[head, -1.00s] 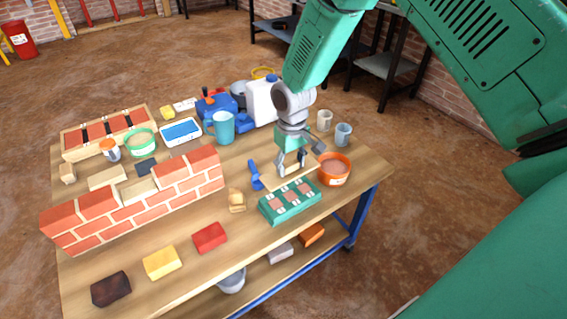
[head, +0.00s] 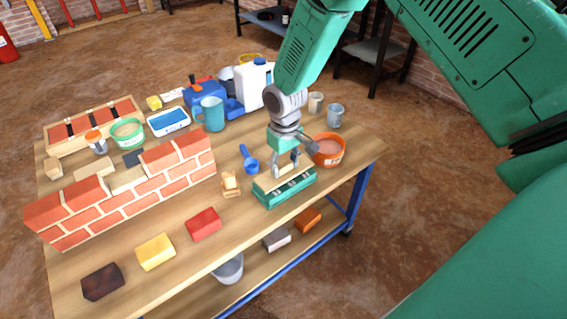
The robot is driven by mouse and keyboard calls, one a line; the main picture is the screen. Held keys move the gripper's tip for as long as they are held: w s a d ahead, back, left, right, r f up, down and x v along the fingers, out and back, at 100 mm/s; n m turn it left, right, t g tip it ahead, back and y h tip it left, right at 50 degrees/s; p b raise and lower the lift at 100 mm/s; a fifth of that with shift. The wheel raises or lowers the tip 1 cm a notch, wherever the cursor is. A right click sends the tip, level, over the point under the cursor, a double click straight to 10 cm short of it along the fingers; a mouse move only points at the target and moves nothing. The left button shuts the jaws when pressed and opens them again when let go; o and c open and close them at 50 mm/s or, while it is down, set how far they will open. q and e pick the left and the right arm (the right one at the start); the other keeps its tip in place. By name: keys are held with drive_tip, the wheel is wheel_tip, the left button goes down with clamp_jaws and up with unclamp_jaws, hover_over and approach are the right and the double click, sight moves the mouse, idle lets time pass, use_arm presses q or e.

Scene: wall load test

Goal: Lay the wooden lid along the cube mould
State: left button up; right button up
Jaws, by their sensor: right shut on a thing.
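The green cube mould (head: 287,193) stands near the right end of the workbench. The wooden lid (head: 266,182) is a thin pale board lying over the mould's top, lengthwise along it, and hides its cube compartments. I cannot tell whether it touches the mould all along. My right gripper (head: 288,172) points down over the mould, shut on the lid at its middle. My left gripper is not in view.
An orange bucket (head: 328,150) stands just behind the mould. A blue scoop (head: 249,160) and small wooden blocks (head: 230,184) lie to its left. A brick wall (head: 125,190) fills the bench's left. Loose red (head: 203,224), yellow and dark blocks line the front.

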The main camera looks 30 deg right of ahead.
drive_tip(key=shift+d+f, duration=0.15)
drive_tip(key=shift+f, duration=0.3)
drive_tip(key=shift+f, duration=0.4)
idle(0.3)
drive_tip(key=o, duration=1.2)
drive_tip(key=shift+o, duration=0.2)
wheel_tip(320, 180, up, 12)
drive_tip(key=shift+f, duration=0.1)
drive_tip(key=s+f, duration=0.2)
drive_tip(key=s+a+f, duration=0.1)
drive_tip(key=s+f, duration=0.1)
drive_tip(key=f, duration=0.1)
drive_tip(key=s+a+f, duration=0.1)
drive_tip(key=s+f, duration=0.1)
drive_tip(key=f, duration=0.1)
drive_tip(key=shift+a+f, duration=0.2)
drive_tip(key=shift+f, duration=0.05)
drive_tip(key=s+f, duration=0.5)
drive_tip(key=s, duration=0.7)
drive_tip(key=s+a+f, duration=0.1)
drive_tip(key=s+f, duration=0.4)
drive_tip(key=s, duration=0.7)
drive_tip(key=shift+f+t, duration=0.3)
drive_tip(key=shift+f, duration=0.1)
